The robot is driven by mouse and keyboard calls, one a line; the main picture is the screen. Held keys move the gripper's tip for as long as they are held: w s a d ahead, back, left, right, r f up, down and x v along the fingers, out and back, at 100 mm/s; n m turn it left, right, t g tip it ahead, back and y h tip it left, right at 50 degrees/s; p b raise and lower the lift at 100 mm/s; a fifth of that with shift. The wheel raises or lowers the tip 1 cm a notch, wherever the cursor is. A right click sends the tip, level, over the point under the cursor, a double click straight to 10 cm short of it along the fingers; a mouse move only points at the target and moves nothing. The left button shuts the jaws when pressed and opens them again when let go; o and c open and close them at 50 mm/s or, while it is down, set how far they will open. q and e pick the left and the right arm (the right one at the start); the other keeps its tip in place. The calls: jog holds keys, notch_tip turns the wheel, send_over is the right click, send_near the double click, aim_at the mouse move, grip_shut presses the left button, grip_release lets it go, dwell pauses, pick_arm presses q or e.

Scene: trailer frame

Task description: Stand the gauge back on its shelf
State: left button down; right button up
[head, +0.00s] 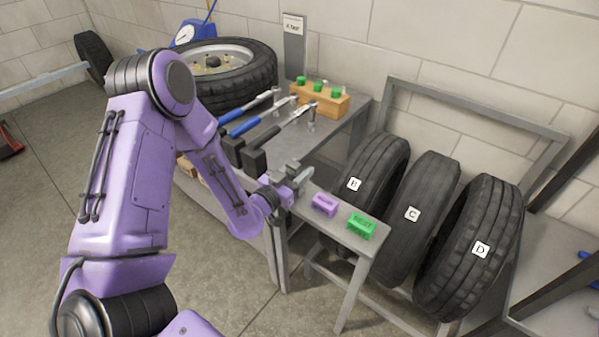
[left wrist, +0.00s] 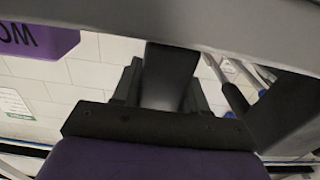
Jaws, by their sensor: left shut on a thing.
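My left gripper (head: 289,176) is just above the left end of a narrow grey shelf (head: 378,240). It is shut on a dark grey piece (left wrist: 171,78), which stands between the fingers in the left wrist view. The gripper hides most of this piece in the head view, so I cannot tell for certain that it is the gauge. A purple block (head: 324,205) and a green lettered block (head: 361,226) sit on the shelf to the right of the gripper. The lettered purple block also shows in the left wrist view (left wrist: 35,38). My right gripper is not in view.
Long-handled tools (head: 250,122) lie on the bench left of the gripper, their black ends close to it. Behind are a wooden block with green-topped pieces (head: 320,99), a wheel (head: 240,75) and a blue dial device (head: 190,33). Tyres B, C and D (head: 470,245) stand right.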

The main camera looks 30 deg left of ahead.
aim_at(291, 178)
pick_arm(q)
jog(key=shift+f, duration=0.2)
jog(key=c, duration=0.6)
grip_release()
jog(key=shift+r, duration=0.2)
jog(key=s, duration=0.3)
jog(key=s+b, duration=0.1)
jog(key=s, duration=0.4)
jog(key=shift+s+a+f+b, duration=0.15)
jog(key=shift+s+a+b, duration=0.2)
jog(key=s+d+f+n+g+y+p, duration=0.2)
jog(key=s+f+n+g+y, duration=0.2)
jog(key=s+f+g, duration=1)
jog(key=s+f+n, duration=0.3)
jog(key=s+f, duration=0.5)
jog(key=f, duration=0.2)
jog(key=shift+s+d+n+g+y, duration=0.2)
jog(key=shift+d+n+g+y, duration=0.1)
jog(key=shift+g, duration=0.1)
